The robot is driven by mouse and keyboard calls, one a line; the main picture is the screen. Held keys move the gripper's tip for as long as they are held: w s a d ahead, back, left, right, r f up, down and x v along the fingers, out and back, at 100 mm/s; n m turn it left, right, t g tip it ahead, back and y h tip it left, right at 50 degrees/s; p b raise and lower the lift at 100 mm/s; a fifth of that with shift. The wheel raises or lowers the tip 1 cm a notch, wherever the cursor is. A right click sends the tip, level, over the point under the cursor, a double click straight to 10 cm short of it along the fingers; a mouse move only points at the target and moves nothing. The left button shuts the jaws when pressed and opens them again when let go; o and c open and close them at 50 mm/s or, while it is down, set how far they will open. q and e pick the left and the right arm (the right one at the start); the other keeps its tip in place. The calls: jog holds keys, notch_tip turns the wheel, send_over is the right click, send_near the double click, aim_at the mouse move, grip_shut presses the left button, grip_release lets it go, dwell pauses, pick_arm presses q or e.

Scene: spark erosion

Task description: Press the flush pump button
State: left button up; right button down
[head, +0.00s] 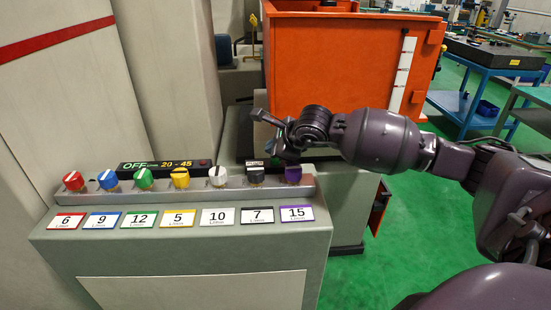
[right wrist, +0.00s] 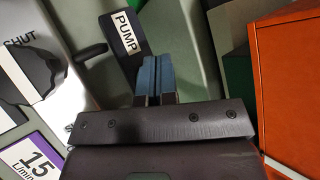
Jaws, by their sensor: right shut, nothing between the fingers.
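A dark rounded plate with a white PUMP label (right wrist: 127,33) shows in the right wrist view, just up and left of my right gripper's fingertips. No button can be made out on it; its lower part is close to or behind the fingers. My right gripper (right wrist: 157,76) is shut, with its blue finger pads together and nothing between them. In the head view my right gripper (head: 272,132) is above the right end of the control console (head: 190,257) and hides what lies behind it. I cannot tell whether the fingers touch anything. My left gripper is not in view.
A row of coloured knobs, from red (head: 73,181) to purple (head: 293,174), lines the console above number labels. A black lever (right wrist: 90,52) is left of the fingers. An orange tank (head: 330,65) stands behind. A blue cart (head: 470,95) is farther right on green floor.

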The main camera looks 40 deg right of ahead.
aim_at(275, 161)
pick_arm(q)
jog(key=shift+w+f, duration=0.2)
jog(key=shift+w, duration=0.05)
pick_arm(e)
jog(key=f, duration=0.1)
jog(key=s+f, duration=0.1)
jog(key=f, duration=0.1)
jog(key=shift+a+g, duration=0.15)
jog(key=shift+g, duration=0.15)
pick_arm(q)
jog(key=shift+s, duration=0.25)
pick_arm(e)
jog(key=shift+r, duration=0.15)
jog(key=shift+w+r+p, duration=0.15)
jog(key=shift+r+p, duration=0.5)
jog(key=shift+r, duration=0.55)
jog(key=r, duration=0.1)
jog(key=r+p, duration=0.1)
jog(key=r, duration=0.1)
jog(key=shift+s, duration=0.35)
jog(key=shift+w+d+r, duration=0.2)
jog(key=shift+r, duration=0.6)
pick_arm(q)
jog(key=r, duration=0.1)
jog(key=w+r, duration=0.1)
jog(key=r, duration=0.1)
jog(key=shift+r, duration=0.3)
pick_arm(e)
jog(key=shift+w, duration=0.1)
